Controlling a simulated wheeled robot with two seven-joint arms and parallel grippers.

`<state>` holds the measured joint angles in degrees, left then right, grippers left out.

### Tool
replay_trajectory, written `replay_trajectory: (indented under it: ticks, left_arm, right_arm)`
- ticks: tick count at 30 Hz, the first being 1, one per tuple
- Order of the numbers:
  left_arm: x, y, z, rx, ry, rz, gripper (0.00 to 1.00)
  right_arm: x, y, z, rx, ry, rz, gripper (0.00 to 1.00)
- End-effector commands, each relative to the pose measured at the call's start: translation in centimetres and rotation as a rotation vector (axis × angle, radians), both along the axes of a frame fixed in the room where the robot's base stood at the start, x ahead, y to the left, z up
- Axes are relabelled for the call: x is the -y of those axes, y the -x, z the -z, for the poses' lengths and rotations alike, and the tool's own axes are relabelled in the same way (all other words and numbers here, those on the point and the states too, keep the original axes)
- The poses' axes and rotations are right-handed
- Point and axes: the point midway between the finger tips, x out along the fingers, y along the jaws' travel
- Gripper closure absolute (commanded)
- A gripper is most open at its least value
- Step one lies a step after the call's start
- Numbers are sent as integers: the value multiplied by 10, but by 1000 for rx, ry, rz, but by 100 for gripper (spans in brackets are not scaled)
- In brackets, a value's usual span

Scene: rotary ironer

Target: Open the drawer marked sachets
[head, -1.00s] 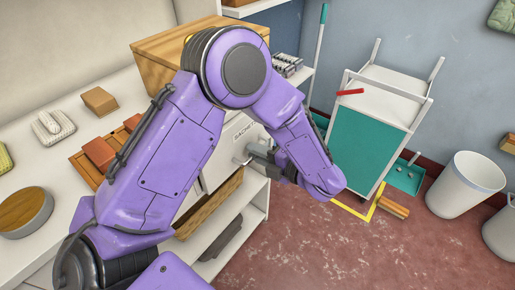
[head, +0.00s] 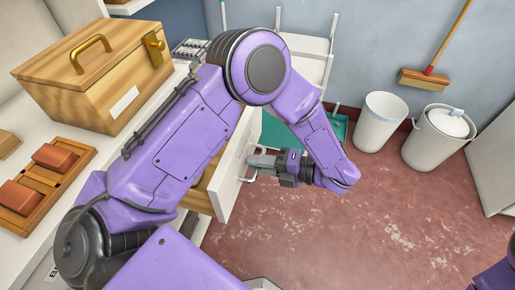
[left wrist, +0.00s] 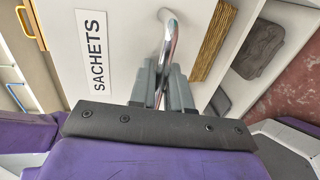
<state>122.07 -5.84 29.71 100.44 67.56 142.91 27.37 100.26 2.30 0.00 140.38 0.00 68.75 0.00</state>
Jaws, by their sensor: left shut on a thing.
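The drawer marked sachets (head: 230,178) stands pulled out from the white cabinet, with its light wooden inside partly showing behind the front; my left arm hides much of it. In the left wrist view its white front carries the black-lettered SACHETS label (left wrist: 93,55) and a curved metal bar handle (left wrist: 171,35). My left gripper (head: 256,166) is at the drawer front, shut on the handle; in the left wrist view its grey fingers (left wrist: 164,88) close around the bar. My right gripper is not in view.
A wooden box with a brass handle (head: 75,72) and a wooden tray with reddish blocks (head: 58,180) sit on the white counter. A white bin (head: 381,122) and a lidded bucket (head: 436,138) stand by the wall. The red floor right of the drawer is clear.

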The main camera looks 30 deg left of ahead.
Motion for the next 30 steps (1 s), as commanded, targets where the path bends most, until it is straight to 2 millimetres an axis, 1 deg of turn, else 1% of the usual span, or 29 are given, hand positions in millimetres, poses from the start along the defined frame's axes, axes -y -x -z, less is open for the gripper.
replay_trajectory:
  ticks: [16,17,18,26,28,30]
  left_arm:
    - [3,-1,-1,3,0,-16,100]
    - [3,-1,-1,3,0,-15,73]
    - [3,-1,-1,2,0,-15,69]
    - [4,-1,-1,1,0,-14,69]
    - [9,-3,-3,2,-1,-13,69]
    - [20,-6,-7,4,-2,-12,69]
  right_arm:
    - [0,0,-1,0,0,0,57]
    - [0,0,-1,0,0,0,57]
    - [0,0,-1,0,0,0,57]
    - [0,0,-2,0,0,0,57]
    - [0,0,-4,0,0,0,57]
    - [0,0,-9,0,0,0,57]
